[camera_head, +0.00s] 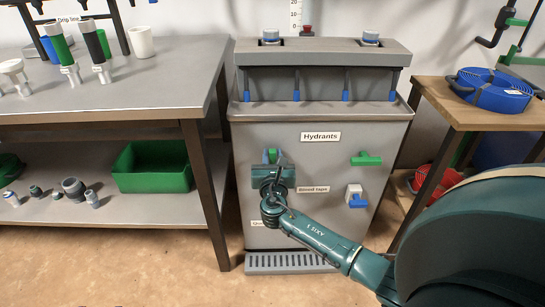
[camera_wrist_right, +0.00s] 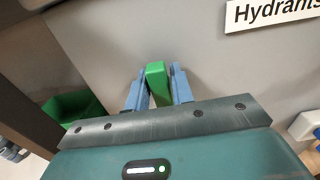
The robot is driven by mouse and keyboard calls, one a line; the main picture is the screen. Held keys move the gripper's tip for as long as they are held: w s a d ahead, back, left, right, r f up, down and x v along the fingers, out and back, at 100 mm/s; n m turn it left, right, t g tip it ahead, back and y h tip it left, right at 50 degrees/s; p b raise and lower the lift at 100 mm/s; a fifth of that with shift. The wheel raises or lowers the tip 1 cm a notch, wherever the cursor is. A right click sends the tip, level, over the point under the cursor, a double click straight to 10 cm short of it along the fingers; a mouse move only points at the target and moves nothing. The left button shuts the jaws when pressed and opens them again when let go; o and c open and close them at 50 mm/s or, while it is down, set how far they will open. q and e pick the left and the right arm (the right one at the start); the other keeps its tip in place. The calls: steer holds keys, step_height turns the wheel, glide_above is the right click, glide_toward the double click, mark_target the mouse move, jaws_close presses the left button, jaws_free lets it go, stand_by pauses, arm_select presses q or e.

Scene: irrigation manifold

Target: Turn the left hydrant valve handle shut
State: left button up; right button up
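The left hydrant valve handle (camera_head: 271,156) is green and sits on the front of the grey hydrant cabinet (camera_head: 315,235). In the right wrist view the handle (camera_wrist_right: 157,82) stands nearly upright between two blue fingers. My right gripper (camera_head: 272,159) reaches up to it from below, and the wrist view shows the gripper (camera_wrist_right: 158,88) with a finger close against each side of the handle. It looks shut on it. The handle's lower part and its mount are hidden behind the gripper body. My left gripper is not in view.
A second green handle (camera_head: 366,159) lies level at the right of the cabinet front, above a blue tap (camera_head: 356,197). A metal bench (camera_head: 135,110) stands at the left, with a green bin (camera_head: 152,168) below.

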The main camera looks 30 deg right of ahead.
jaws_close()
